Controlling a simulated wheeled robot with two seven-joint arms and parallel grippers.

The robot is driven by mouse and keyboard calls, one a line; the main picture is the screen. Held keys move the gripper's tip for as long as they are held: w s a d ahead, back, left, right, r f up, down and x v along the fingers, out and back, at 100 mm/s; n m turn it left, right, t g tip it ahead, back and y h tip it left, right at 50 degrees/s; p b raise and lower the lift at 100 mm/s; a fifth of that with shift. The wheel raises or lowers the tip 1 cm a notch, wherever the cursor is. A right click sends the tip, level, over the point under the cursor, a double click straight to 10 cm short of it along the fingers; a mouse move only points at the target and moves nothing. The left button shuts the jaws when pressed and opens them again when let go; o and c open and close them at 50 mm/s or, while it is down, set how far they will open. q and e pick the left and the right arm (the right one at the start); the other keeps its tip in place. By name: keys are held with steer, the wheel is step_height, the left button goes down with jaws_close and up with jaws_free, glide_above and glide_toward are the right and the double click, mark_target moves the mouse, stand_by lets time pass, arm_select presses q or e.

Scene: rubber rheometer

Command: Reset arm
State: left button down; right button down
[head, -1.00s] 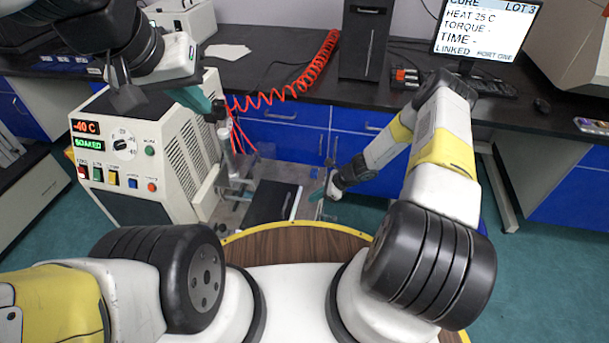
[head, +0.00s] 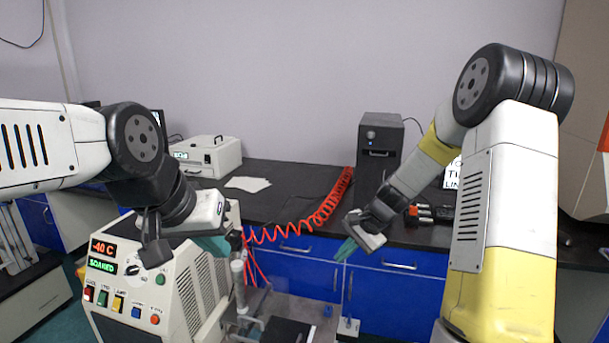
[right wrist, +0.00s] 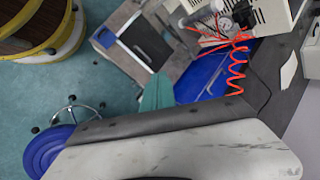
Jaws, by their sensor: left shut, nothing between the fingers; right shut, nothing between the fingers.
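My left gripper (head: 216,243) has teal fingers and is shut and empty. It hangs over the top right part of the cream control cabinet (head: 150,292). My right gripper (head: 345,250) is shut and empty, held up in front of the blue cupboard doors below the black bench (head: 425,237). Its teal fingers also show in the right wrist view (right wrist: 158,92), with nothing between them. Whether the left fingertips touch anything beside the cabinet cannot be told.
The cabinet panel reads -40 C and SOAKED. A red coiled hose (head: 325,210) runs from the cabinet side to the bench. A black tower unit (head: 379,150) and a cream case (head: 207,156) stand on the bench. My right arm partly covers the monitor (head: 452,175).

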steer(key=s+r+n+t+h, duration=0.15)
steer(key=s+r+n, duration=0.45)
steer(key=s+r, duration=0.8)
steer(key=s+d+r+n+t+h, duration=0.1)
steer(key=s+r+n, duration=0.1)
steer(key=s, duration=0.4)
steer(key=s+d+r+n+t, duration=0.1)
steer(key=s+d+r+n, duration=0.1)
steer(key=s+r, duration=0.3)
steer(key=shift+s+d+h, duration=0.3)
steer(key=shift+s+h, duration=0.05)
steer(key=shift+s, duration=0.15)
steer(key=shift+r, duration=0.1)
